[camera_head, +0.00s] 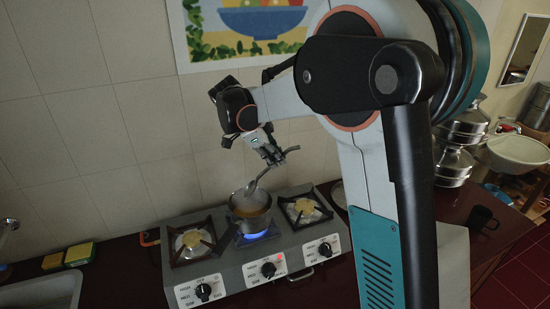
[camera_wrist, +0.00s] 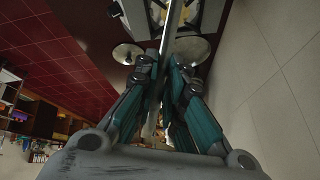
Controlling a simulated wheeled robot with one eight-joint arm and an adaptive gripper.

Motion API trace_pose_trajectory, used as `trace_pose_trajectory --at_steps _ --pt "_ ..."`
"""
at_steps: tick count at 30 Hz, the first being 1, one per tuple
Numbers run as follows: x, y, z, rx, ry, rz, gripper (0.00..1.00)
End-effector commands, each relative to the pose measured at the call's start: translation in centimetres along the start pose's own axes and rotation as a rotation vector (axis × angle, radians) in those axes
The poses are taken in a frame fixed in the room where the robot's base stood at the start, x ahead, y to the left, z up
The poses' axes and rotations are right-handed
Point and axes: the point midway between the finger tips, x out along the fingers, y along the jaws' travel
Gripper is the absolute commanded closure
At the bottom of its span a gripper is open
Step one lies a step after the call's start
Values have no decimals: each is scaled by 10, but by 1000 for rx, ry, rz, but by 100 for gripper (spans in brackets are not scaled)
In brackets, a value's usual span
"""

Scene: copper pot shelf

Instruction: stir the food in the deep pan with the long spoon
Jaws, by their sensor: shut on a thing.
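My gripper (camera_head: 272,156) is above the stove in the head view, shut on the long spoon (camera_head: 262,177). The spoon is grey and slants down to the left, its lower end at the mouth of the deep pan (camera_head: 250,207). I cannot tell whether its tip touches the food. The pan stands on the middle burner over a blue flame, with brownish food inside, mostly hidden. In the wrist view my gripper's fingers (camera_wrist: 168,68) close on the spoon's shaft (camera_wrist: 174,22), which runs up out of the frame.
The stove (camera_head: 225,275) has a burner free on each side of the pan. Yellow sponges (camera_head: 79,253) and a sink edge lie at left. A black mug (camera_head: 482,218), stacked steel pots (camera_head: 455,160) and a basin (camera_head: 518,150) stand at right. A tiled wall is close behind.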

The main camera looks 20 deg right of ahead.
Motion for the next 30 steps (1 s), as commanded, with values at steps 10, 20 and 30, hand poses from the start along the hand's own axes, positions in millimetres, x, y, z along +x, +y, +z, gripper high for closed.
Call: trace_pose_trajectory --at_steps 10,20,30 --pt "-4 -1 -2 0 0 0 100" --pt "-29 -6 -16 0 0 0 100" --pt "-44 -9 -24 0 0 0 100"
